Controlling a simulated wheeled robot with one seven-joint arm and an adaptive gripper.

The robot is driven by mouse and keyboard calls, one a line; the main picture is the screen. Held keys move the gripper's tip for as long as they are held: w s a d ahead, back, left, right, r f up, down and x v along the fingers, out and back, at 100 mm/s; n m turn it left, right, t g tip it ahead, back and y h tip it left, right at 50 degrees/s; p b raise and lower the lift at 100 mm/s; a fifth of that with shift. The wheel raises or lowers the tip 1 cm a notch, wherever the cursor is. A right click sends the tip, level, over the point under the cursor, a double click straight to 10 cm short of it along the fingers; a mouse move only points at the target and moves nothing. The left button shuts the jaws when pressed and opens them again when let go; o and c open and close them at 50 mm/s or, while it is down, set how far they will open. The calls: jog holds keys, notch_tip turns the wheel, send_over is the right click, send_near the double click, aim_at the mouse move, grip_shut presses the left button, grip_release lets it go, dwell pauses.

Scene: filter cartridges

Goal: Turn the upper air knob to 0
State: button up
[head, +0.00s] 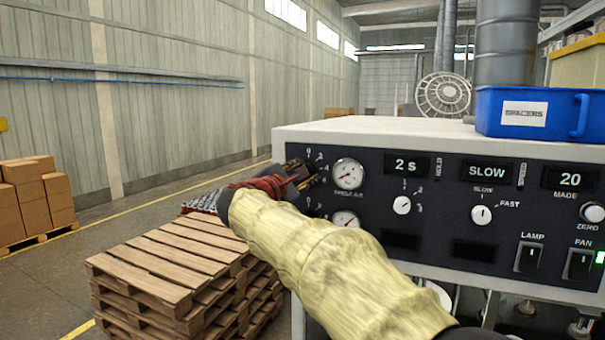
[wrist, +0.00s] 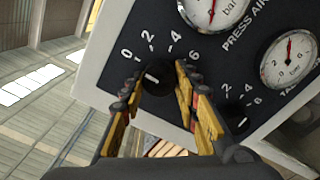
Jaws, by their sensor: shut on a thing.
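The upper air knob (wrist: 153,78) is black with a short white pointer line, on the dark panel (head: 440,215) of the machine. In the wrist view its scale reads 0, 2, 4, 6, and the pointer slants up-left, on the side of the 0. My gripper (head: 302,174) has its yellow-padded fingers on both sides of this knob and is shut on it. In the head view my gripper hides the knob. The upper gauge (head: 349,174) is right of it; its needle also shows in the wrist view (wrist: 212,10).
A lower knob (wrist: 233,117) and lower gauge (head: 345,219) sit close below. Farther right are a timer knob (head: 402,205), a slow-fast knob (head: 481,215) and lamp and fan switches. A blue spacers bin (head: 530,112) stands on top. Pallets (head: 165,262) are stacked at left.

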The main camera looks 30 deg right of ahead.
jog(key=shift+f, duration=0.1)
jog(key=o, duration=1.1)
jog(key=shift+o, duration=0.2)
jog(key=v, duration=1.2)
